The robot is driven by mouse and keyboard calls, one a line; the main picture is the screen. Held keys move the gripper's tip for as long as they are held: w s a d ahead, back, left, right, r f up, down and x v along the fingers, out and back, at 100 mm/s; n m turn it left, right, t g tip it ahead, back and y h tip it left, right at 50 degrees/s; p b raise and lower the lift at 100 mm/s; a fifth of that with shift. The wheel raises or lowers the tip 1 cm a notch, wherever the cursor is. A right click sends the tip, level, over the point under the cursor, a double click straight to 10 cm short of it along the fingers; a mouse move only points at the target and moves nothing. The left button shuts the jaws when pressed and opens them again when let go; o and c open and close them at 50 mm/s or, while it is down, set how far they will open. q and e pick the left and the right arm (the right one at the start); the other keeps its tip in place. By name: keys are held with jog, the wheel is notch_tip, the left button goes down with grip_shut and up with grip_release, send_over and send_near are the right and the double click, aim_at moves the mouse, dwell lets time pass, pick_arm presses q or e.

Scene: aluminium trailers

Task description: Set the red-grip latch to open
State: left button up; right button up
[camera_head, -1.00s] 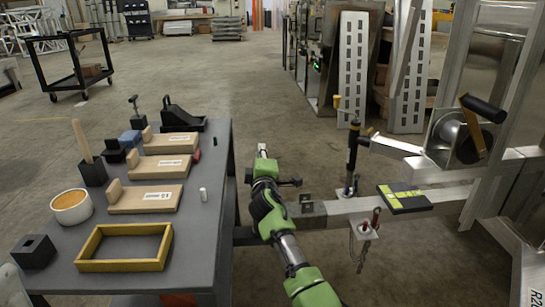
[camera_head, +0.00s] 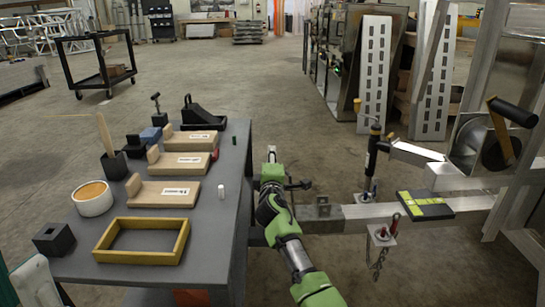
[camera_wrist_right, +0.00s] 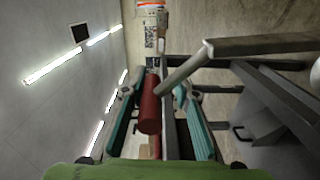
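A small upright lever with a red grip (camera_head: 394,224) stands on a pale plate (camera_head: 383,235) beside the trailer's drawbar, with a chain hanging below. My right arm comes in from the bottom centre of the head view, between table and drawbar, well left of that lever.
A grey table (camera_head: 225,200) on the left holds wooden blocks, a yellow frame (camera_head: 142,240) and a white bowl (camera_head: 92,198). The drawbar (camera_head: 350,217) lies right of my arm, with a black-and-yellow pad (camera_head: 425,206) on it. Open floor lies ahead.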

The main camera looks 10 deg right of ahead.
jog(key=shift+r, duration=0.25)
jog(key=v, duration=1.2)
jog(key=shift+f, duration=0.2)
